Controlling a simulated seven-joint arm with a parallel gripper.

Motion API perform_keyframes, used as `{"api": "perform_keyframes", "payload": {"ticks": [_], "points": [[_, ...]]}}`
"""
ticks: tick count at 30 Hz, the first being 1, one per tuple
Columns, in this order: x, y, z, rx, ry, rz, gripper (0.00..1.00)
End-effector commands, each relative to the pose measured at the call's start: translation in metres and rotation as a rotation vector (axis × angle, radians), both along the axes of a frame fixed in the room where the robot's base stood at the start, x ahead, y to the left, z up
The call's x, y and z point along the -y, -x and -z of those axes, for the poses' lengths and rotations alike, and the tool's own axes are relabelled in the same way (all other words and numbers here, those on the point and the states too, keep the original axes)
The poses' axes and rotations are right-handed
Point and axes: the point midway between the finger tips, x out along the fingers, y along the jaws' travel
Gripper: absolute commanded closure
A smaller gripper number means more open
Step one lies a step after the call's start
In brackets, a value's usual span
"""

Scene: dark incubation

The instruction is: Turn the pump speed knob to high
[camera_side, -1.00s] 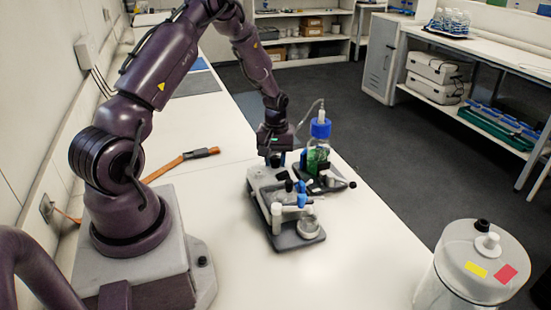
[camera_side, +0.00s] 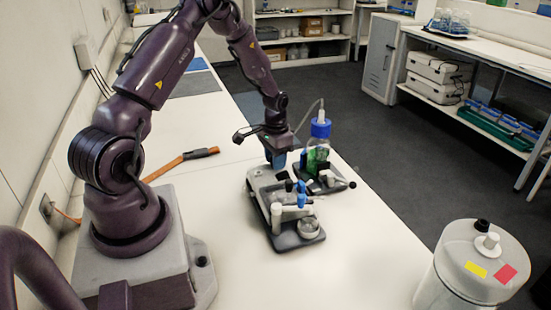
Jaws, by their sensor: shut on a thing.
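The pump (camera_side: 257,184) is a small grey and white unit on the white bench, with blue and white fittings on its front part. My gripper (camera_side: 279,164) points straight down at the pump's back end, with its fingers shut on the speed knob. The knob is hidden by the fingers, so its setting cannot be read. A clear bottle (camera_side: 318,157) with a blue cap and green contents stands just right of my gripper, on a dark base.
An orange-handled tool (camera_side: 182,163) lies left of the pump. The bench in front of the pump is clear.

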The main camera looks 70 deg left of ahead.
Motion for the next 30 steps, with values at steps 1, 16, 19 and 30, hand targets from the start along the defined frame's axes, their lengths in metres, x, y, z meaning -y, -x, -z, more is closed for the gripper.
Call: {"api": "perform_keyframes", "payload": {"ticks": [1,16,19,30], "points": [[0.0003,-0.0009,-0.0012,0.002,0.000,0.046,0.93],[0.0004,-0.0014,-0.0014,0.003,-0.001,0.398,0.93],[0.0002,-0.0013,-0.0014,0.003,-0.001,0.433,0.93],[0.0002,-0.0014,-0.0014,0.004,-0.002,0.483,0.93]]}}
